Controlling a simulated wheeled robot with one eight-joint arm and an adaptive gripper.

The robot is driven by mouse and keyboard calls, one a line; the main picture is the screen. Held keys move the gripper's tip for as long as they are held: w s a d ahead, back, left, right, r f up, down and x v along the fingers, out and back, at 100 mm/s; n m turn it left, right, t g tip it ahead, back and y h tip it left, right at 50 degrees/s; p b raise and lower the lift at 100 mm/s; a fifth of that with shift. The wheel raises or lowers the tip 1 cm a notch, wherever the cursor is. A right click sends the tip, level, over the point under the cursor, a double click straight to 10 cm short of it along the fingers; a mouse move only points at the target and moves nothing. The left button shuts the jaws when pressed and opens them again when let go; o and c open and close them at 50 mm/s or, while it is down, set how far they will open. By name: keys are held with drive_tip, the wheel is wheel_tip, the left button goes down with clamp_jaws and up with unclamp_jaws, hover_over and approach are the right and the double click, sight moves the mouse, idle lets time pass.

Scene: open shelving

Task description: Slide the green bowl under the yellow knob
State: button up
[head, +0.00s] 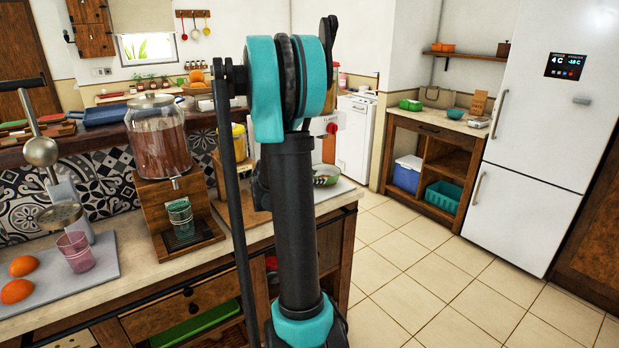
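A small bowl with green on it (327,181) sits on the counter just right of my upright arm, partly hidden by the arm. A yellow part (239,143) shows left of the arm, behind a dark rod; I cannot tell whether it is the yellow knob. A round red knob (332,128) is on a pale dispenser-like box above the bowl, mostly covered by my arm. My gripper is not in view; only my black and teal arm links show.
A glass drink dispenser (159,140) on a wooden stand, a pink cup (76,252) and orange fruit (17,291) occupy the counter's left side. A teal bowl (455,113) is on the far counter. The tiled floor (440,285) at right is clear.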

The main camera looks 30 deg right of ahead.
sight(333, 177)
drive_tip(key=x, duration=1.3)
clamp_jaws()
